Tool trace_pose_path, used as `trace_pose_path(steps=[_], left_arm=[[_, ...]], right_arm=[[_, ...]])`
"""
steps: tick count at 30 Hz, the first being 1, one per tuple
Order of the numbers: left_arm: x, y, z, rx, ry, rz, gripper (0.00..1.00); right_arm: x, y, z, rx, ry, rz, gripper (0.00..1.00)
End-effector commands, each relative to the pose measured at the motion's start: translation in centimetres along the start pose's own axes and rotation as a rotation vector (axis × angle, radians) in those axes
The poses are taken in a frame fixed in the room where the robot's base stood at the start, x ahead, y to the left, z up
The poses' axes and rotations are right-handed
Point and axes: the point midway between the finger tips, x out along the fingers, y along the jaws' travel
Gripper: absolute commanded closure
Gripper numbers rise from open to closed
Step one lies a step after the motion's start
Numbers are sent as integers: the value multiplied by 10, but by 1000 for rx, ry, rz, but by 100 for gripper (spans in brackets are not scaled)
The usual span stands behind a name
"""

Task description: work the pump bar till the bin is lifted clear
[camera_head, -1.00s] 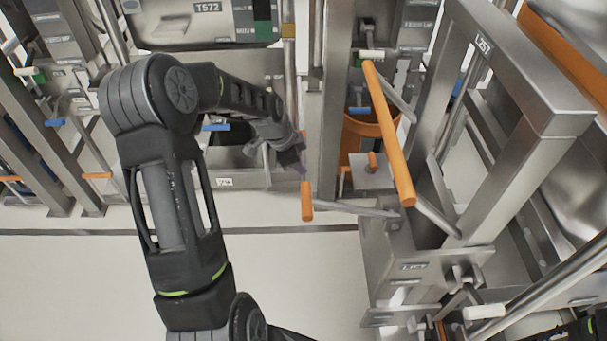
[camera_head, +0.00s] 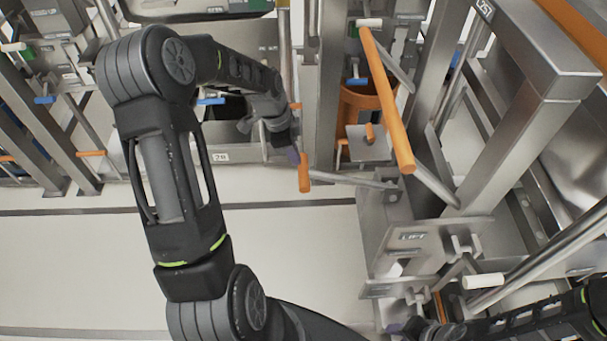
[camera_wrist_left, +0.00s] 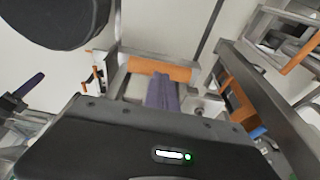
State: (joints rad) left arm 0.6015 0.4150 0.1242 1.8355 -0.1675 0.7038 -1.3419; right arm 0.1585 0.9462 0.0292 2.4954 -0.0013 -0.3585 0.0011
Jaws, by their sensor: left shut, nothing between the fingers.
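A long orange bar (camera_head: 386,100) on two silver arms stands at the labelled lift unit (camera_head: 412,237). A short orange grip (camera_head: 304,173) sits on the end of a silver lever to its left. My left gripper (camera_head: 293,154) is shut and empty, with its purple fingertips at the upper left of the short grip; contact is unclear. In the left wrist view the purple fingers (camera_wrist_left: 163,95) overlap an orange piece (camera_wrist_left: 160,69). My right gripper (camera_head: 397,327) shows only partly at the bottom; its jaws are unclear. I cannot identify the bin for certain.
An orange round container (camera_head: 358,103) stands behind the long bar. A thick steel frame (camera_head: 560,85) rises at the right. Steel racks with orange and blue handles line the left and back. The pale floor (camera_head: 270,235) in the middle is clear.

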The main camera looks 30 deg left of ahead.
Motion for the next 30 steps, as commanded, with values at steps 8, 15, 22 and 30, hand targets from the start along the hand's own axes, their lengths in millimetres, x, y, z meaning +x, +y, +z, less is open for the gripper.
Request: trace_pose_path(steps=[8,15,22,30], left_arm=[[36,0,1,2,0,0,100],[45,0,-1,1,1,-1,100],[46,0,-3,3,3,0,100],[58,1,-1,5,5,2,100]], right_arm=[[22,9,0,-1,0,0,64],[27,11,0,-2,0,1,64],[27,11,0,-2,0,1,64],[36,14,0,-2,0,1,64]])
